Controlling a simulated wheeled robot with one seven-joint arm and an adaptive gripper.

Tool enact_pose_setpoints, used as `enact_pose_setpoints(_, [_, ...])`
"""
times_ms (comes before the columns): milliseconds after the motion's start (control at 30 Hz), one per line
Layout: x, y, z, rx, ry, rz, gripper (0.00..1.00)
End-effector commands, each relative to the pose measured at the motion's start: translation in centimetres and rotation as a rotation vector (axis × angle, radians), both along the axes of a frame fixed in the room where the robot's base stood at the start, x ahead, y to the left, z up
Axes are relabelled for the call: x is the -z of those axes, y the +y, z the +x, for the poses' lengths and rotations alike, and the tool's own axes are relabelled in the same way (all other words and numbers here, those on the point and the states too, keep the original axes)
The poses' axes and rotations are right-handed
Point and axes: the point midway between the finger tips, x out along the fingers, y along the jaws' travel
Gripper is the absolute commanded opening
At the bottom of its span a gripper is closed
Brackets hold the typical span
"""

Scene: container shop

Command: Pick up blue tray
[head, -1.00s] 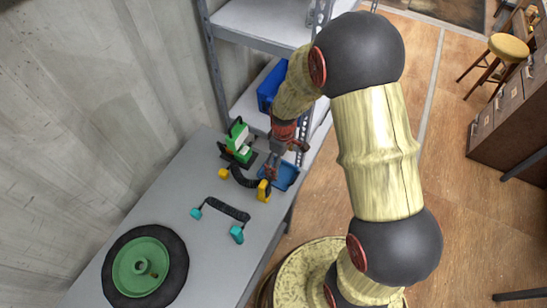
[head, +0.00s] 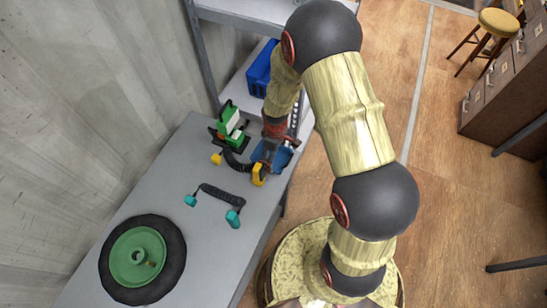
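The blue tray (head: 284,159) is small and shallow. It is at the right edge of the grey workbench, near the shelf rack, and is partly hidden by my gripper. My gripper (head: 268,156) points down right over the tray, with its fingers at or very close to it. The fingertips are small and partly covered by my arm, so I cannot tell whether they are open or shut, or whether they touch the tray.
A yellow-and-black item (head: 257,173) lies close beside the tray. A green-and-white device (head: 229,125), a teal-ended coiled cord (head: 222,195) and a green wheel with tire (head: 142,258) are on the workbench (head: 195,260). A blue crate (head: 261,70) sits on the shelf.

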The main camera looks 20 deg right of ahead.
Motion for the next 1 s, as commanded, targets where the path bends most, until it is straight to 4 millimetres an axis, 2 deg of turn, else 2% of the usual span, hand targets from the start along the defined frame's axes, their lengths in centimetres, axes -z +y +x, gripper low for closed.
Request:
enact_pose_setpoints(67, [-0.04,0.00,0.00,0.000,0.000,0.000,0.91])
enact_pose_setpoints(700, [-0.06,-0.01,0.02,0.000,0.000,0.000,0.55])
enact_pose_setpoints(1000, [-0.66,0.00,0.10,0.000,-0.001,0.000,0.55])
